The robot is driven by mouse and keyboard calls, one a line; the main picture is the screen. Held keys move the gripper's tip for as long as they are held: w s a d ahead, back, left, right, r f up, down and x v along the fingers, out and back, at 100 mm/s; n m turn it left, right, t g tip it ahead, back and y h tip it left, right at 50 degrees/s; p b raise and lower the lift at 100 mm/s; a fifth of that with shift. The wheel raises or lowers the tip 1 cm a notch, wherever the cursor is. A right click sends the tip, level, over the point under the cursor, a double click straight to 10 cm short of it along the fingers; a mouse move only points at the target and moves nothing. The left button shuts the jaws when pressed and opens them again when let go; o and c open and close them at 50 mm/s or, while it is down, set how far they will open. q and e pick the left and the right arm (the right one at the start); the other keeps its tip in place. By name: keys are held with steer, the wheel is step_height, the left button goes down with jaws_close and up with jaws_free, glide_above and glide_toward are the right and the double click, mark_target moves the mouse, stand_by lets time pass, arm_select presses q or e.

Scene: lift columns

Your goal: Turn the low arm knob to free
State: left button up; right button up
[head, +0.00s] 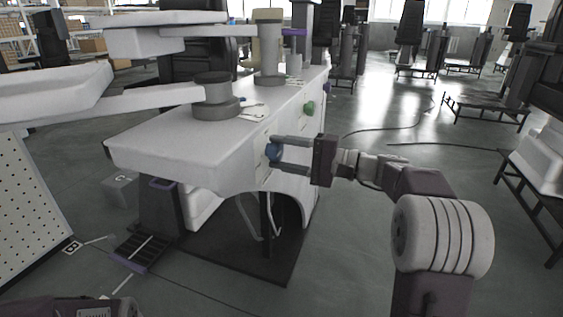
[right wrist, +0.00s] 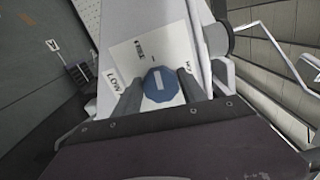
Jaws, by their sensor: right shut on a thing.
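The low arm knob (head: 272,152) is blue and sits on the front side of the white machine (head: 185,140). In the right wrist view the knob (right wrist: 160,85) is many-sided, with a white bar that runs nearly up and down in the picture. A "LOW" label (right wrist: 113,80) lies to its left. Small print to its right is too small to read. My right gripper (head: 277,154) is shut on the knob, with one finger on each side; it also shows in the right wrist view (right wrist: 161,92). My left gripper is not in view.
A green knob (head: 309,108) sits farther along the same side. Grey-white arms (head: 165,97) stretch over the machine's top. A perforated panel (head: 35,205) stands at the left. Open floor (head: 380,130) lies to the right, with cables on it.

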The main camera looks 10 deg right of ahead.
steer(key=shift+f+n+b, duration=0.15)
steer(key=shift+n+b, duration=0.35)
steer(key=shift+n, duration=0.1)
steer(key=o, duration=1.3)
steer(key=shift+o, duration=0.2)
steer(key=p+v, duration=0.4)
steer(key=v, duration=0.5)
